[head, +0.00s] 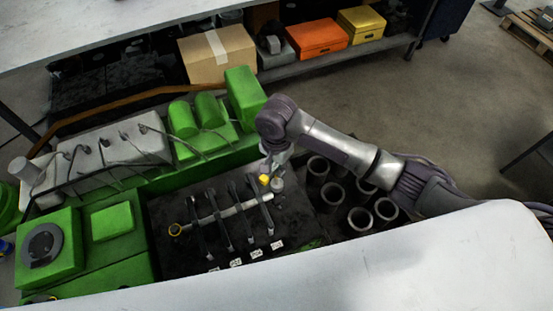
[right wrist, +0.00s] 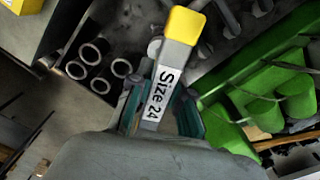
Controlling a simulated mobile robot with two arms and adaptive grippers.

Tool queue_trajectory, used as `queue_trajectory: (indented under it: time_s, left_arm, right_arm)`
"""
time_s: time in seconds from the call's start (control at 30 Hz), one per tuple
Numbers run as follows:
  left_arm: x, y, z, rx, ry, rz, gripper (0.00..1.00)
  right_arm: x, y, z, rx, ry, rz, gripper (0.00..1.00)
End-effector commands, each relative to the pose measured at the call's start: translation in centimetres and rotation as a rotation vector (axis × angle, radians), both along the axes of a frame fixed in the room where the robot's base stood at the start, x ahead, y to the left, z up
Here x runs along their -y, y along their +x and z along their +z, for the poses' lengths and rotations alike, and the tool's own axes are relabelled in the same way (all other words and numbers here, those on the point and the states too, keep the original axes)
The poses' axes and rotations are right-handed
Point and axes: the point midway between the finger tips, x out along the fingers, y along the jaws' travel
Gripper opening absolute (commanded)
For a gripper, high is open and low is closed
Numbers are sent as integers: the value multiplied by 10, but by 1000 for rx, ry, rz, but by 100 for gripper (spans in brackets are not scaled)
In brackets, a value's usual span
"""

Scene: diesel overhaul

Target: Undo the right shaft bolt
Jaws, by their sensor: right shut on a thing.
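A light grey shaft (head: 220,214) lies across the black top of the green engine, with several dark rockers across it. My right gripper (head: 269,171) is above the shaft's right end. It is shut on a wrench with a yellow end, marked "Size 24" (right wrist: 160,95); the wrench's yellow end also shows in the head view (head: 264,180). A small grey round piece (head: 277,185) is beside the yellow end; I cannot tell whether it is the right shaft bolt, nor whether the wrench touches it. My left gripper is out of view.
Several open dark cylinders (head: 360,218) stand right of the shaft, under my right arm. Green engine blocks (head: 243,95) rise behind and left. Small white tags (head: 257,254) lie in front. A cardboard box (head: 217,53) and an orange box (head: 318,38) sit on the shelf behind.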

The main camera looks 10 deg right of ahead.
Motion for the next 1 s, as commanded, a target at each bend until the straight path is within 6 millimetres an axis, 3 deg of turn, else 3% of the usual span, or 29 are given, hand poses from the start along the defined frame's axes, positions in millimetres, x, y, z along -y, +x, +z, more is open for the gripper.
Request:
queue_trajectory:
  time_s: [1.0]
  left_arm:
    - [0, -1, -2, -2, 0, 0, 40]
  right_arm:
    - [0, 1, -24, 3, 1, 35, 0]
